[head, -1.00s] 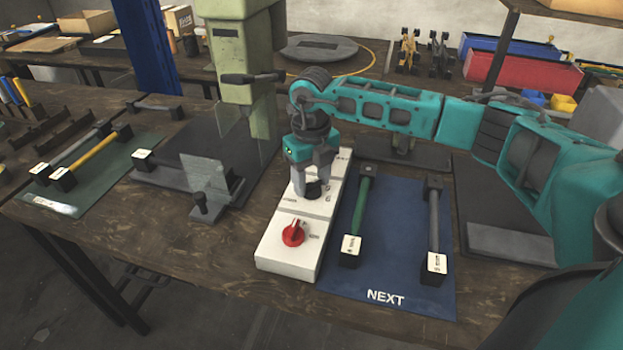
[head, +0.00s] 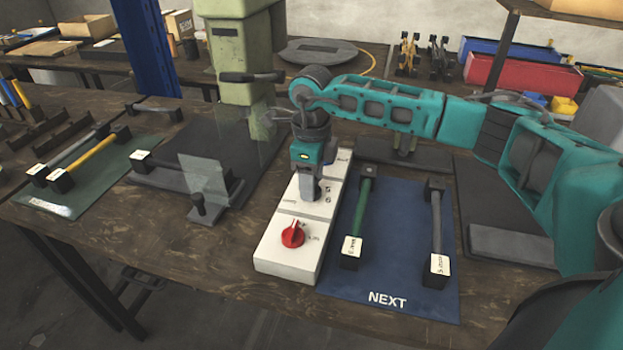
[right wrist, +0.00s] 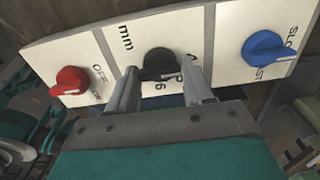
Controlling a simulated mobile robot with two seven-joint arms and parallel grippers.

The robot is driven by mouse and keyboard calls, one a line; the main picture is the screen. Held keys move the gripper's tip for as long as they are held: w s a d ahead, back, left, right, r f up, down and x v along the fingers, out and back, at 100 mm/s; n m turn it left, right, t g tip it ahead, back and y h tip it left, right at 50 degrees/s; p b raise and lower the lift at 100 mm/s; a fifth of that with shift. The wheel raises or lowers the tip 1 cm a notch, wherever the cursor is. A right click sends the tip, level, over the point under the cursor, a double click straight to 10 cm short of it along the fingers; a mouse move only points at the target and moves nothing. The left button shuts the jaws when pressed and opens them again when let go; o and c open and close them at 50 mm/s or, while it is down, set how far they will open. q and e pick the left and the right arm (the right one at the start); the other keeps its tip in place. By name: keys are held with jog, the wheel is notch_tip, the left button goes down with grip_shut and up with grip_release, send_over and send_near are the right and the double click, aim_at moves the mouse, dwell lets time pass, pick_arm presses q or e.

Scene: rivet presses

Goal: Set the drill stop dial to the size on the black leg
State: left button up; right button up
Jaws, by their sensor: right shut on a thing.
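The black drill stop dial (right wrist: 160,62) sits mid-panel on the white control box (head: 287,256), marked "mm", with a 6 beside it in the right wrist view. My right gripper (right wrist: 162,88) is shut on this dial, one finger on each side; in the head view the gripper (head: 309,196) hides the dial. Its exact setting is unclear. On the blue mat (head: 390,225), a green handle (head: 361,210) and a grey handle (head: 436,215) have black legs with white labels (head: 352,247), too small to read surely. My left gripper is not in view.
The green drill press (head: 240,60) and clear guard (head: 203,178) stand left of the box. A green mat (head: 75,195) with handles lies far left.

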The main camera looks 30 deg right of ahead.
jog(key=shift+r, duration=0.1)
dwell(0.4)
jog(key=o, duration=1)
jog(key=shift+o, duration=0.2)
notch_tip(320, 180, up, 13)
jog(key=shift+p, duration=0.35)
